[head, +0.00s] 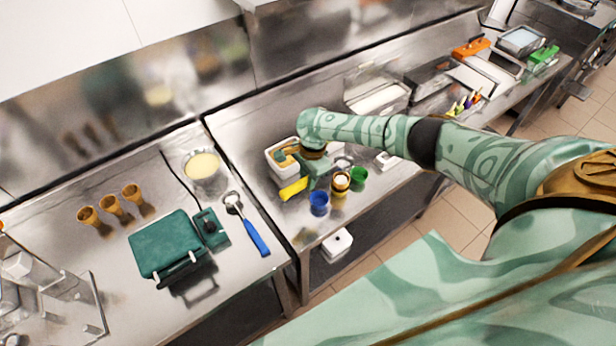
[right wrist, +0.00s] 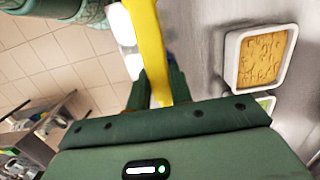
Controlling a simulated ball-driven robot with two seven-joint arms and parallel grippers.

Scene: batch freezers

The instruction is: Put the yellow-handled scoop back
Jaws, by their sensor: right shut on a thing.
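The yellow-handled scoop (head: 293,189) is in my right gripper (head: 314,177), over the right counter. Its yellow handle sticks out to the lower left in the head view. A metal piece just right of the gripper looks like its head, but I cannot tell for sure. In the right wrist view the yellow handle (right wrist: 148,40) runs down between the two dark green fingers (right wrist: 160,92), which are shut on it. My left gripper is not in view.
A white tub (head: 276,163) with tan contents stands beside my right gripper; it also shows in the wrist view (right wrist: 230,65). Close by are a blue cup (head: 319,203), a filled cone (head: 340,187) and a green cup (head: 358,177). A blue-handled scoop (head: 257,238) lies on the left counter.

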